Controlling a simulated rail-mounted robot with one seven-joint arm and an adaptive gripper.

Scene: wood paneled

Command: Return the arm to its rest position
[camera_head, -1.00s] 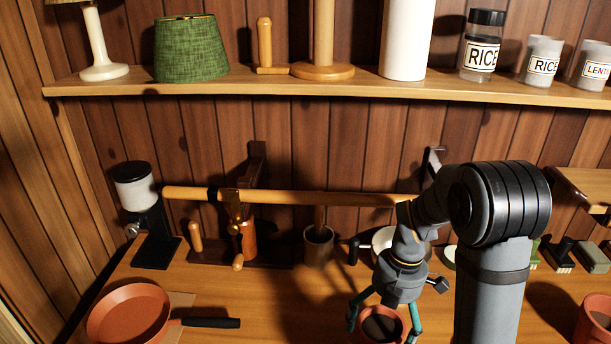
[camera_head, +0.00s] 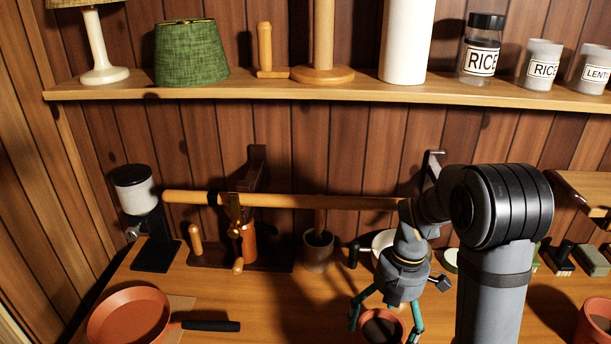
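My gripper (camera_head: 386,326) is at the lower middle right of the head view, pointing down over the wooden counter (camera_head: 268,312). Its two teal fingers are spread apart, one on each side of a terracotta pot (camera_head: 381,330) with a dark inside. I cannot tell whether the fingers touch the pot. My arm bends from the right, with its large dark joint in front of the back wall.
A wooden rail (camera_head: 300,201) crosses behind my gripper. A brown cup (camera_head: 318,252) and brushes (camera_head: 562,256) stand at the back. Another pot (camera_head: 594,322) is right. A loaded shelf (camera_head: 300,91) runs above.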

